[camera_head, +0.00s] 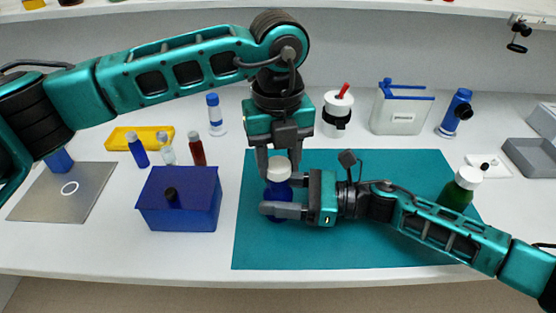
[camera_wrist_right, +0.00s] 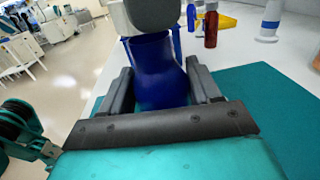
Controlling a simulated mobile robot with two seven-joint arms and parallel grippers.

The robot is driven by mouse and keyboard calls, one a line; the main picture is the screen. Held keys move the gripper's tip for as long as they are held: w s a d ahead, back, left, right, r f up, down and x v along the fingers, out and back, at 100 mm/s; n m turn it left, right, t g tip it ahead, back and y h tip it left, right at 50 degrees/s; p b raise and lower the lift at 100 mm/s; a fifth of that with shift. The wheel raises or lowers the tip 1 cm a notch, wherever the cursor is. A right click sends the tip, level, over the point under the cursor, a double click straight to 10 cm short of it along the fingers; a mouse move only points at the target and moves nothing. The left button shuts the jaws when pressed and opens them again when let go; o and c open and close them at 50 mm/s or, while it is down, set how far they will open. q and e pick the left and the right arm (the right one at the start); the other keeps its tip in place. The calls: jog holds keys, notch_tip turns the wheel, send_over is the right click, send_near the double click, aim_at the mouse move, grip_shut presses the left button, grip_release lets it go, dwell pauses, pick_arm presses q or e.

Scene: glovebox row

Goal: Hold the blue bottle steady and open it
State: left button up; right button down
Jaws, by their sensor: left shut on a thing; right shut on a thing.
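The blue bottle (camera_head: 279,187) with a white cap (camera_head: 279,168) stands upright on the teal mat (camera_head: 350,250). My left gripper (camera_head: 279,168) comes down from above, its fingers shut on the white cap. My right gripper (camera_head: 283,206) reaches in from the right, its fingers shut around the bottle's body. In the right wrist view the blue bottle (camera_wrist_right: 157,72) sits between the two dark fingers of my right gripper (camera_wrist_right: 160,92). The cap seems to be on the bottle's neck; whether it is loose I cannot tell. The bottle's lower part is partly hidden by my right fingers.
A blue box (camera_head: 180,205) stands left of the mat. A green bottle with a white cap (camera_head: 467,178) is behind my right forearm. Small vials (camera_head: 167,150) and a yellow tray (camera_head: 125,137) are at back left. The mat's front right is clear.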

aim_at(278, 164)
pick_arm(q)
jog(key=shift+r, duration=0.1)
jog(key=shift+r, duration=1.95)
pick_arm(e)
jog(key=shift+c, duration=0.8)
grip_release()
